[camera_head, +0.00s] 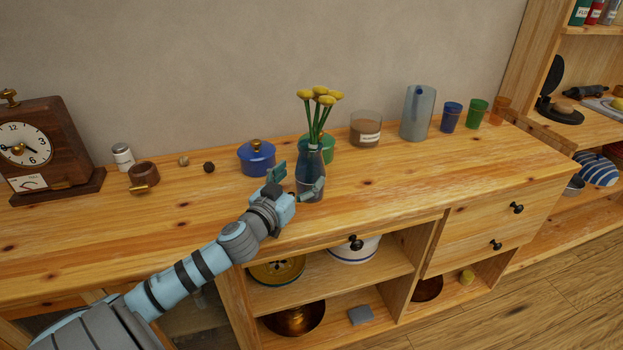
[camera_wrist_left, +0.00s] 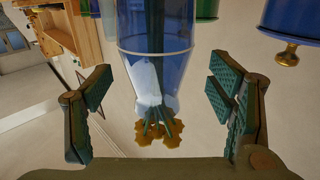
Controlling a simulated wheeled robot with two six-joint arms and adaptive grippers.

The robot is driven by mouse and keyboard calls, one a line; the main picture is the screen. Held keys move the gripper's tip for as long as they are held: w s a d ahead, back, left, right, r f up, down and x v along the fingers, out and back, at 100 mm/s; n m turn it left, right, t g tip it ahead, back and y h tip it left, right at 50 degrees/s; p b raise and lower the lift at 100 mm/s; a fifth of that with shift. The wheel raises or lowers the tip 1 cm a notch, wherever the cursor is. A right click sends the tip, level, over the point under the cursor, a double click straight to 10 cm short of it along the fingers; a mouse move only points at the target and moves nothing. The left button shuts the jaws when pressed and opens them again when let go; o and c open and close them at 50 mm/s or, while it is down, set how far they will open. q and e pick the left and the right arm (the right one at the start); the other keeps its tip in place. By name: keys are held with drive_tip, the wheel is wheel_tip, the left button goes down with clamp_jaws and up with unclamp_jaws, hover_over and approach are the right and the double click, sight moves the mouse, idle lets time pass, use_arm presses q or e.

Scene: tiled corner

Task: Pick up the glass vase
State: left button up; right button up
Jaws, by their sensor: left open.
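The glass vase (camera_head: 309,176) is a dark bluish, see-through bottle shape holding several yellow flowers. It stands upright on the wooden sideboard top. My left gripper (camera_head: 296,182) is at the vase, with one finger on its left and the other at its front right. In the left wrist view the vase (camera_wrist_left: 156,40) appears upside down between the open fingers of my left gripper (camera_wrist_left: 160,100), with visible gaps on both sides. My right gripper is in neither view.
A blue lidded pot (camera_head: 257,159) stands close to the left of the vase. A green pot (camera_head: 328,148) is just behind it. A brown candle glass (camera_head: 366,129) and a grey pitcher (camera_head: 417,113) stand to the right. A clock (camera_head: 42,150) is far left.

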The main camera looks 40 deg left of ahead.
sight(304, 173)
use_arm(q)
drive_tip(key=w, duration=0.4)
drive_tip(key=shift+w+a+r, duration=0.2)
drive_tip(key=shift+r, duration=0.05)
drive_tip(key=shift+w+f, duration=0.15)
drive_tip(key=shift+w, duration=0.2)
drive_tip(key=shift+s, duration=0.1)
drive_tip(key=c, duration=1.5)
